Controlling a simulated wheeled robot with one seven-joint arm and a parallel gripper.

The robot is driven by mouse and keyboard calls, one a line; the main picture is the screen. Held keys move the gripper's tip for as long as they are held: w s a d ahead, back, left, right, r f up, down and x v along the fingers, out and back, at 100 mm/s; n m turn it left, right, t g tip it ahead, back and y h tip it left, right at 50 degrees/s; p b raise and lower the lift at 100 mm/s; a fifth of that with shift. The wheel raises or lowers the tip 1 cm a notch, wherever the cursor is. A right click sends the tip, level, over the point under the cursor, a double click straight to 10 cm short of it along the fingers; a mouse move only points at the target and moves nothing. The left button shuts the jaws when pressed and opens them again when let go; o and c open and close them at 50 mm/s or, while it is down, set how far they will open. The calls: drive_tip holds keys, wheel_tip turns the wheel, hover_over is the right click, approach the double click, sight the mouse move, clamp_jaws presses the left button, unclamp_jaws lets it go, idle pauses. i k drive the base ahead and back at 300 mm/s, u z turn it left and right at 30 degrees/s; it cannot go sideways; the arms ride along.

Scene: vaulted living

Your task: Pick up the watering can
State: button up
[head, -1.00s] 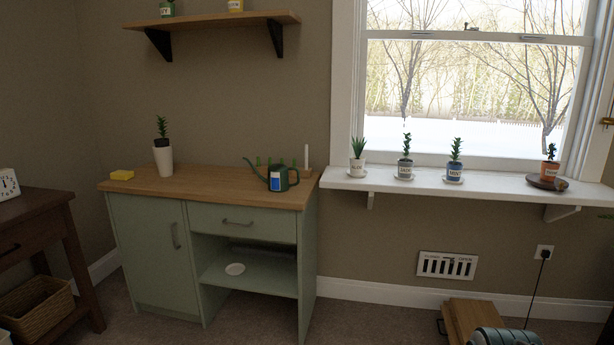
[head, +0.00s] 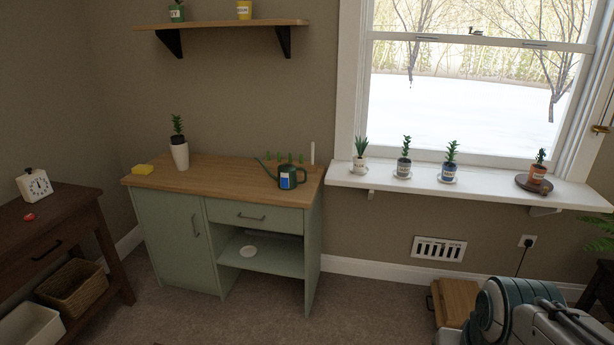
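The dark green watering can (head: 288,177) stands upright on the wooden top of the green cabinet (head: 240,180), near its right end. It has a blue and white label on its front, a spout pointing left and a handle on the right. My gripper is not in view; only part of my arm shows at the lower right, well away from the can.
A white-potted plant (head: 180,154) and a yellow sponge (head: 143,169) are on the cabinet's left. Small green plants and a white upright stick (head: 312,153) stand behind the can. Potted plants line the windowsill (head: 430,183). A wooden box (head: 455,303) is on the floor. Carpet before the cabinet is clear.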

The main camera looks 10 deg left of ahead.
sight(287, 179)
drive_tip(key=z, duration=0.1)
drive_tip(key=k, duration=0.3)
drive_tip(key=u, duration=1.2)
drive_tip(key=i, duration=1.1)
drive_tip(key=u, duration=0.45)
drive_tip(key=i, duration=1.05)
drive_tip(key=z, duration=1.25)
drive_tip(key=i, duration=0.8)
drive_tip(key=z, duration=0.8)
